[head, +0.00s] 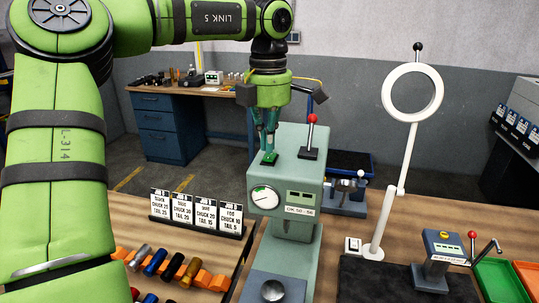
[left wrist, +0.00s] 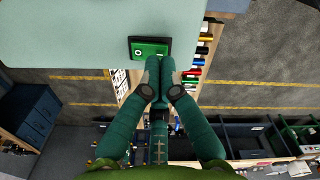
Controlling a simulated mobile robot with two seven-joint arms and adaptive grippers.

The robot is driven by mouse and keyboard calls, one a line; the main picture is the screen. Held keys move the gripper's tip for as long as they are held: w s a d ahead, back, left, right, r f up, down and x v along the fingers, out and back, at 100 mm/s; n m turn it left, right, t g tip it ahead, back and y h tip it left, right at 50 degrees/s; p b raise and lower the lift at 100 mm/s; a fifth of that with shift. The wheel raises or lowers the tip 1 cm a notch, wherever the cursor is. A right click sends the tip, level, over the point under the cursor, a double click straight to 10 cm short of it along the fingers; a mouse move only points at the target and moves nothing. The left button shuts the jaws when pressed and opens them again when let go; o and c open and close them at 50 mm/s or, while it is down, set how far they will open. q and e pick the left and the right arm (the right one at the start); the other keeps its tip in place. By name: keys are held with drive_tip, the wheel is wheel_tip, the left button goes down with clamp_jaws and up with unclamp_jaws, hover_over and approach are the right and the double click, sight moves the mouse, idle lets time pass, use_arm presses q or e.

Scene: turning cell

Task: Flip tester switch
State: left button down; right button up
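The tester (head: 305,199) is a pale green-grey machine with a round dial and a small label reading OK 50-56. Its switch (head: 270,159) is a green rocker in a dark frame on the tester's top. It also shows in the left wrist view (left wrist: 149,49), with a white ring mark at its left end. My left gripper (head: 267,150) points down over the switch. In the left wrist view its fingertips (left wrist: 160,62) are together with nothing between them, at the switch's lower right edge. I cannot tell whether they touch it. My right gripper is in neither view.
A lever with a red knob (head: 310,131) stands on the tester's top, right of the switch. Job cards (head: 195,212) and a rack of coloured cylinders (head: 165,268) are to the left. A white ring magnifier (head: 388,100) stands to the right.

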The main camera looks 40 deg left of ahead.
sight(268, 158)
use_arm(q)
drive_tip(key=shift+f+b, duration=0.7)
drive_tip(key=shift+f, duration=0.4)
idle(0.3)
drive_tip(key=shift+s, duration=0.1)
drive_tip(key=shift+r+p, duration=0.95)
drive_tip(key=shift+p, duration=0.1)
wheel_tip(268, 158, up, 3)
drive_tip(key=shift+f+p, duration=0.1)
drive_tip(key=shift+p, duration=1.15)
wheel_tip(268, 158, up, 2)
drive_tip(key=shift+r+p, duration=0.2)
drive_tip(key=shift+p, duration=0.95)
